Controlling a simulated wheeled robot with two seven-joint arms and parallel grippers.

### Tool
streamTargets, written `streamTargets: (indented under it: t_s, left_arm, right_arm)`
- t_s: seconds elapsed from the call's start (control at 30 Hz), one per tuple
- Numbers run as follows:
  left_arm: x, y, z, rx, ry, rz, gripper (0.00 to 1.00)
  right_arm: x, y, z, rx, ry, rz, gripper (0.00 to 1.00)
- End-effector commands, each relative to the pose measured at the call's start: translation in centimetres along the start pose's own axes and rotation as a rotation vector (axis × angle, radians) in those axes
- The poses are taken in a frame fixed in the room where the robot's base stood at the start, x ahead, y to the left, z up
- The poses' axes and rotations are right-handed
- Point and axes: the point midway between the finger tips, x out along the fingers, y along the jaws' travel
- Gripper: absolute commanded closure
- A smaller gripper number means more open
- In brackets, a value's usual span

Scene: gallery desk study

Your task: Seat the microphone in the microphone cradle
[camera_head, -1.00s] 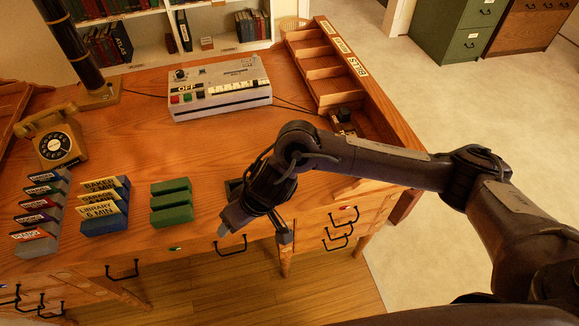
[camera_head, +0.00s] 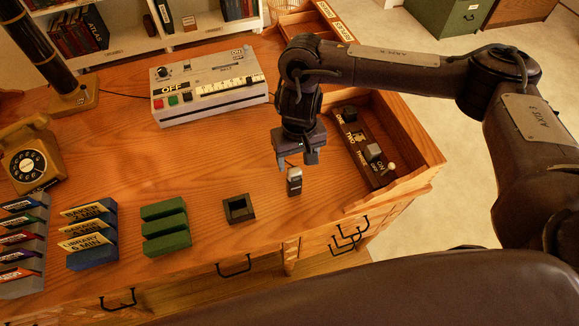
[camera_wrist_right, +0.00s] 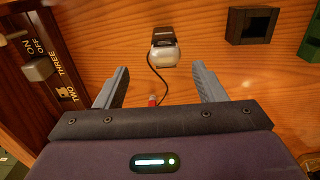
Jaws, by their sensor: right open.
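The microphone (camera_head: 294,182), small with a silver-grey head and dark body, stands on the desk just below my right gripper (camera_head: 297,158). It also shows in the right wrist view (camera_wrist_right: 164,53), beyond the fingertips, with a thin dark cord running from it. The right gripper (camera_wrist_right: 160,85) is open, its fingers apart with nothing between them but the cord over the desk. The microphone cradle (camera_head: 238,208), a dark square block with an opening, sits to the left of the microphone. It shows at the top right of the right wrist view (camera_wrist_right: 234,24). My left gripper is out of view.
A switch panel (camera_head: 362,150) lies in the wooden tray to the right of the microphone. Green racks (camera_head: 165,228) and blue card racks (camera_head: 92,240) stand left of the cradle. A grey console (camera_head: 210,90) is behind. Bare desk lies between cradle and console.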

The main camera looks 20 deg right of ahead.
Motion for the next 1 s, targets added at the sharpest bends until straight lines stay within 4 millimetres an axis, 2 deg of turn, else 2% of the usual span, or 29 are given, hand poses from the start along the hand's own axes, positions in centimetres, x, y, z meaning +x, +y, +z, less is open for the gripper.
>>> streamTargets:
  t_s: [0.3,0.4,0.6,0.83,0.87,1.0]
  left_arm:
    - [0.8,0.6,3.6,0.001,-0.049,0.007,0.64]
    - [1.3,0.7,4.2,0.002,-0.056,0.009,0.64]
    - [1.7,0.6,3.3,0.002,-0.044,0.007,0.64]
    - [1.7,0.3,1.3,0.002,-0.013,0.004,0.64]
    - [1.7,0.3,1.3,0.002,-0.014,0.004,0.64]
    - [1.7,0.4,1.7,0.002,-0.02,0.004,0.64]
  right_arm:
    - [3.9,-0.4,0.0,0.0,-0.005,-0.001,0.36]
    - [5.5,-0.8,-0.2,0.0,-0.006,-0.002,0.36]
    - [7.5,-0.7,-0.4,0.0,-0.002,0.001,0.36]
    - [7.6,-0.7,-0.4,-0.001,-0.001,0.0,0.36]
    - [7.6,-0.7,-0.4,-0.001,-0.001,0.0,0.38]
    - [7.6,-0.7,-0.4,-0.001,-0.001,0.0,0.56]
